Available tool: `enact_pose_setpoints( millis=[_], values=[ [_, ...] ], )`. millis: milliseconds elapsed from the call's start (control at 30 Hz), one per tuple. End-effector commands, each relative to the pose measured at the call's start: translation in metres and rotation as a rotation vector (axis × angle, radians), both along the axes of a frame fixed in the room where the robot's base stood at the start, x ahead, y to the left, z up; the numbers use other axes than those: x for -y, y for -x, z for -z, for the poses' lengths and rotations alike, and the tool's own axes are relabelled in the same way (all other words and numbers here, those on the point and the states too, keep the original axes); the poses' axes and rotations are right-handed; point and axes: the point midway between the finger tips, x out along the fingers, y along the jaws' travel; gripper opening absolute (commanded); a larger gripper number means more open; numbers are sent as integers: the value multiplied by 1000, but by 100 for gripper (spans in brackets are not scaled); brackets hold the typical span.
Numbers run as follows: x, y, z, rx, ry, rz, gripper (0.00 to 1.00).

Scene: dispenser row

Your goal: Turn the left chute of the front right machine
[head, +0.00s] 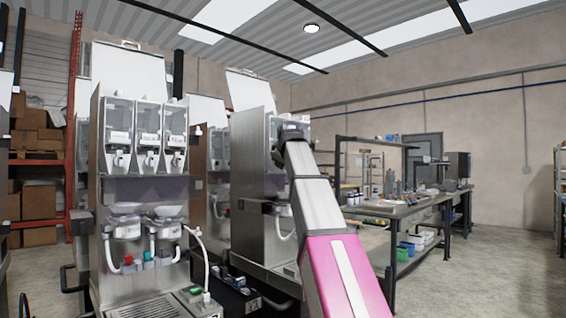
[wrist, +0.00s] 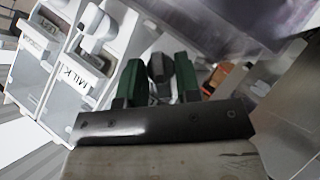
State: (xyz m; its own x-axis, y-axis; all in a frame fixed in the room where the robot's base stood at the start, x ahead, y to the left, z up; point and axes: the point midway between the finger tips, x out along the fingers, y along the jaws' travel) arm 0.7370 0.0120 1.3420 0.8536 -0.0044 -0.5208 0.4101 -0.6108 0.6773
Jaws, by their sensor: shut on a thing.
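The right machine (head: 254,190) of the front pair is a steel dispenser with its lid raised, partly behind my arm. My gripper (wrist: 159,78) has its two green fingers on either side of a grey, rounded chute (wrist: 158,68), and is shut on it. Beside it, to the left in the wrist view, stand clear canisters with white chutes (wrist: 94,26); one has a label (wrist: 88,72) reading "MILK 1". In the head view my wrist and arm hide the fingers and the held chute. I cannot tell the chute's turn angle.
A left machine (head: 145,185) with three canisters stands close by, a white hose (head: 204,262) hanging at its side. A workbench (head: 410,207) with small items is behind my arm at the right. The floor (head: 490,265) at far right is clear.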

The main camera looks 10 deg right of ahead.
Motion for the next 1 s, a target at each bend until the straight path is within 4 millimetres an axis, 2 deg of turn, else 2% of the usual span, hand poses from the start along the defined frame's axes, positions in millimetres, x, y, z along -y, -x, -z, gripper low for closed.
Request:
enact_pose_setpoints(
  millis=[433,1000],
  values=[
    [-2,2,4,166,248,0,7],
    [-2,1,4,209,311,0,7]
  ],
)
